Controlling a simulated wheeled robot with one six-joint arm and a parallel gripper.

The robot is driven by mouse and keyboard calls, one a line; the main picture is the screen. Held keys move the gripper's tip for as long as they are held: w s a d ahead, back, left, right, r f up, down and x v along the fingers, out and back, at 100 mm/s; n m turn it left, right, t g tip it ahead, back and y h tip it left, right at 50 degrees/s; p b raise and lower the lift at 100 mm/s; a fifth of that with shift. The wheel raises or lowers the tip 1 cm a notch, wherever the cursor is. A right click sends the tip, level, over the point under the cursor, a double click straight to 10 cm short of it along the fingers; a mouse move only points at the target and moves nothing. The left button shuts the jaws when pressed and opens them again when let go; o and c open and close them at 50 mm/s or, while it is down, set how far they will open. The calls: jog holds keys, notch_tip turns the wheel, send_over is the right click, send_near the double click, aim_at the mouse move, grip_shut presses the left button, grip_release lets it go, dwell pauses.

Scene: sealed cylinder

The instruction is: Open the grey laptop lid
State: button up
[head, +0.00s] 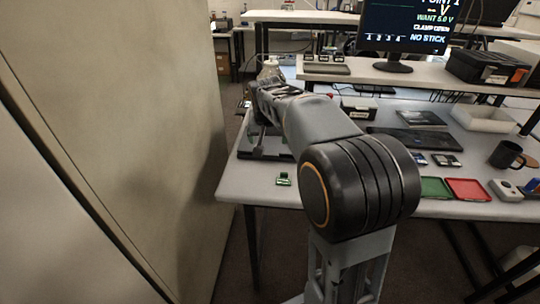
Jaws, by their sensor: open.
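My arm reaches away from me over the left part of the table. My gripper (261,136) is at its far end, small and partly hidden by my own arm links; it is open and points down. A dark flat object (277,155) lies just below it at the table's left side, mostly covered by my arm; I cannot tell whether it is the laptop or whether the gripper touches it. Another dark, flat, closed slab (425,141), laptop-like, lies on the table right of my arm, well apart from the gripper. I see no raised laptop lid.
A small green part (283,179) lies near the table's front left edge. Green (435,187) and red (467,189) trays, a black mug (507,155) and a white bin (483,119) stand at right. A monitor (405,30) stands on the shelf behind. A tall pale panel (130,130) closes off the left.

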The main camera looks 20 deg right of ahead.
aim_at(271, 155)
jog(key=shift+m, duration=0.4)
jog(key=w+x, duration=0.1)
jog(key=x, duration=0.4)
jog(key=d+x, duration=0.1)
jog(key=x, duration=0.4)
jog(key=w+d+r+x, duration=0.1)
jog(key=x, duration=0.5)
jog(key=shift+w+a+r+p, duration=0.1)
jog(key=shift+w+r+p, duration=0.05)
jog(key=shift+w+p, duration=0.15)
